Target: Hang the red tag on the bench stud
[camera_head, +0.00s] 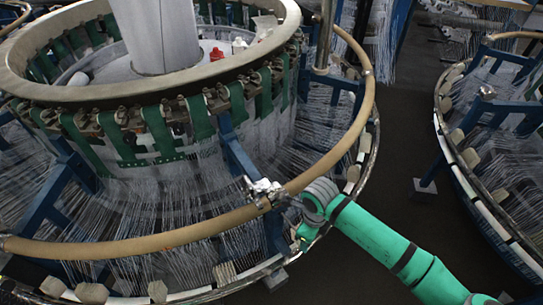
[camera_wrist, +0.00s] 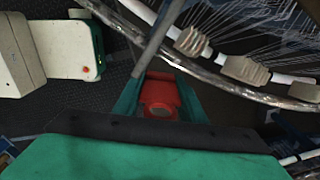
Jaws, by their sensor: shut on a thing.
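The red tag (camera_wrist: 160,88) sits between the green fingers of my gripper (camera_wrist: 158,98) in the wrist view. My gripper is shut on it. A round opening shows in the tag's lower part. In the head view my green arm reaches from the lower right to the near rim of the large loom; I cannot make out the tag there. I cannot identify the bench stud in either view.
The circular loom (camera_head: 180,232) with its tan ring fills the left of the head view. A second loom (camera_head: 470,160) stands at right, with dark floor (camera_head: 405,210) between. In the wrist view, a grey rod (camera_wrist: 160,36) passes close above the tag, and a pale cabinet (camera_wrist: 62,50) is at left.

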